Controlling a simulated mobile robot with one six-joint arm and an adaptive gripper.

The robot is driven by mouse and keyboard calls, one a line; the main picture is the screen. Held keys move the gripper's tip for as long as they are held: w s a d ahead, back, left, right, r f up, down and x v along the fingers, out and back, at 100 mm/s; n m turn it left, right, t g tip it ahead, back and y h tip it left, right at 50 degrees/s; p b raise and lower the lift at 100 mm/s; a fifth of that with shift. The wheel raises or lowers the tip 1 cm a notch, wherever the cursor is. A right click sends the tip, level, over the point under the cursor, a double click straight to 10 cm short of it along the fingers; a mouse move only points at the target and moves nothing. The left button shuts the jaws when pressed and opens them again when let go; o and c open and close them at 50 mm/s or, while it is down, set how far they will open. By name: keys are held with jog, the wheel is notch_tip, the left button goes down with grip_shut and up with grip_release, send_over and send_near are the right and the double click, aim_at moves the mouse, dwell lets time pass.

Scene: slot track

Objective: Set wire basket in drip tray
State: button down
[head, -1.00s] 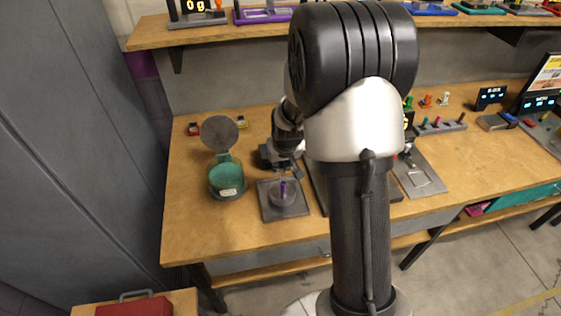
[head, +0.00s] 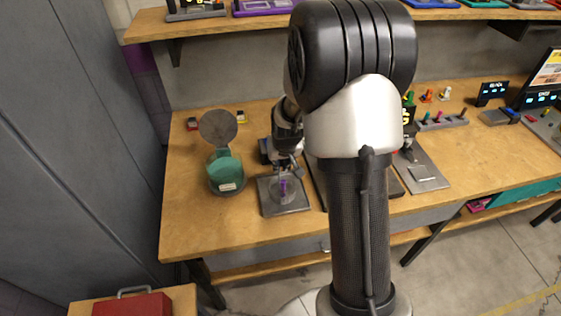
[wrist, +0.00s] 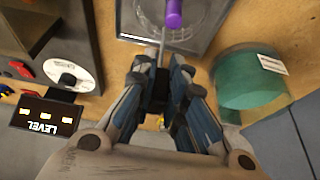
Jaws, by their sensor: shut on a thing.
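The wire basket (wrist: 183,28) is a round, see-through mesh with a thin metal rod and a purple grip. In the head view the basket (head: 284,193) shows over the drip tray (head: 296,208), a flat square grey tray on the bench. The tray (wrist: 131,32) frames the basket in the wrist view. I cannot tell whether the basket touches the tray floor. My gripper (wrist: 162,64) is shut on the basket's thin rod, with the purple grip beyond the fingertips. In the head view my gripper (head: 284,170) is above the tray and partly hidden by my arm.
A teal-filled glass container (head: 225,172) with a raised round lid stands left of the tray. A dark device with a white dial (wrist: 75,72) and a LEVEL display (wrist: 46,114) are close by in the wrist view. Bare bench (head: 225,240) lies in front.

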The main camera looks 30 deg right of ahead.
jog(key=c, duration=1.5)
grip_release()
jog(key=shift+c, duration=0.2)
jog(key=v, duration=1.2)
jog(key=shift+s, duration=0.15)
jog(key=s+a+r+n, duration=0.2)
jog(key=s+a+r, duration=0.7)
jog(key=s, duration=0.2)
jog(key=s+a+n+y, duration=0.1)
jog(key=s+a, duration=0.3)
jog(key=s, duration=0.9)
jog(key=shift+a+r, duration=0.4)
